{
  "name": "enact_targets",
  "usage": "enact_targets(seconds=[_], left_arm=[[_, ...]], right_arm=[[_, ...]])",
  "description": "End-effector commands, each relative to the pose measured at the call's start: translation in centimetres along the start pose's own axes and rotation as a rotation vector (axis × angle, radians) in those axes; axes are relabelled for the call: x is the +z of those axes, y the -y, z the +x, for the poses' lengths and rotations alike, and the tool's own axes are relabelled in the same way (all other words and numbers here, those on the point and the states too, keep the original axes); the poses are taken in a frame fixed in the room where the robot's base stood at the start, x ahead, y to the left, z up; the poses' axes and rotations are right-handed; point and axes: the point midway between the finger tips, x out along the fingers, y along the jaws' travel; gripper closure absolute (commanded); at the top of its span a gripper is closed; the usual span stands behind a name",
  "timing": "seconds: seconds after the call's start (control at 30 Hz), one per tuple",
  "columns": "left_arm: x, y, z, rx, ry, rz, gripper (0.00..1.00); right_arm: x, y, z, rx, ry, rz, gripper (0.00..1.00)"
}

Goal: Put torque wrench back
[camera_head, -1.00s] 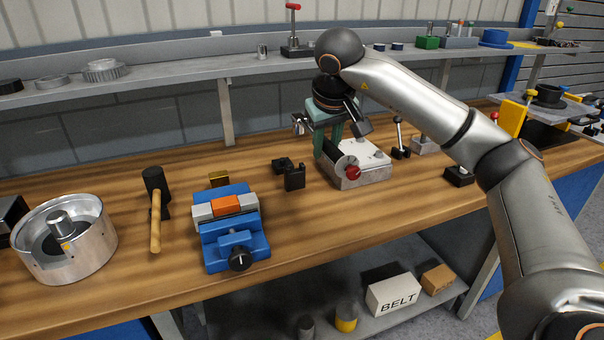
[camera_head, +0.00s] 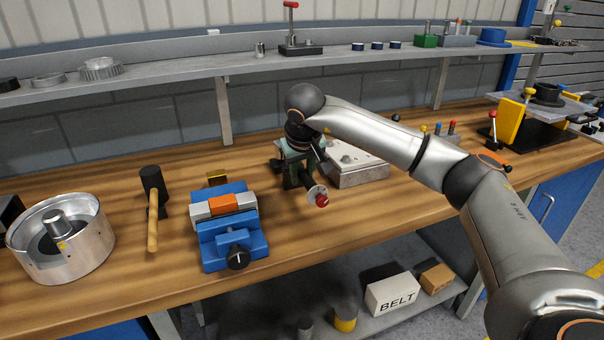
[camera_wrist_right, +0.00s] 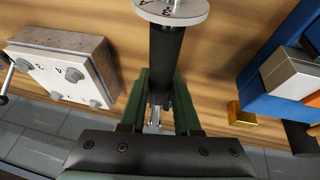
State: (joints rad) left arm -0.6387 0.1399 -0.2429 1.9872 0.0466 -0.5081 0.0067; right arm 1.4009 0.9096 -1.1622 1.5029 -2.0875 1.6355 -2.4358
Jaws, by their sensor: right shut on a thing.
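The torque wrench shows in the right wrist view as a black handle (camera_wrist_right: 166,55) with a pale marked disc (camera_wrist_right: 182,10) at its far end. My right gripper (camera_wrist_right: 160,98) is shut on it, one green finger on each side of the handle. In the head view the right gripper (camera_head: 300,165) is over the bench, left of the grey block, and partly hides the wrench. The wrench's disc with a red knob (camera_head: 319,197) points toward the front of the bench. Dark parts under the gripper overlap, and I cannot tell whether the wrench touches anything. My left gripper is not in view.
A grey block with bolts (camera_head: 357,170) is right of the gripper. A blue vise (camera_head: 230,247), a hammer (camera_head: 153,215) and a metal drum (camera_head: 85,262) stand to the left. A shelf (camera_head: 170,87) runs behind. The bench front at centre is clear.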

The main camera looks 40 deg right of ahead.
Motion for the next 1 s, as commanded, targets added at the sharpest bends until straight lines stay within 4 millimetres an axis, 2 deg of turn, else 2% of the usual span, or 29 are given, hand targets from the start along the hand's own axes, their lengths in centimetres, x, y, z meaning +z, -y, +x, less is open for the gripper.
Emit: enact_targets(seconds=[0.67,0.7,0.93,1.0], left_arm=[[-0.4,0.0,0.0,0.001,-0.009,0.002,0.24],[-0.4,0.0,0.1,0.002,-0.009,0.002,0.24],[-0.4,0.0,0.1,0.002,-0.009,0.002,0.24],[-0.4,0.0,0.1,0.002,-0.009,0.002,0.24]], right_arm=[[0.2,0.1,0.8,-0.001,-0.008,0.002,1.0],[0.5,0.2,1.0,0.0,0.0,0.0,0.65],[0.4,0.2,1.0,0.0,0.0,0.0,0.4],[0.4,0.2,1.0,0.0,0.0,0.0,0.4]])
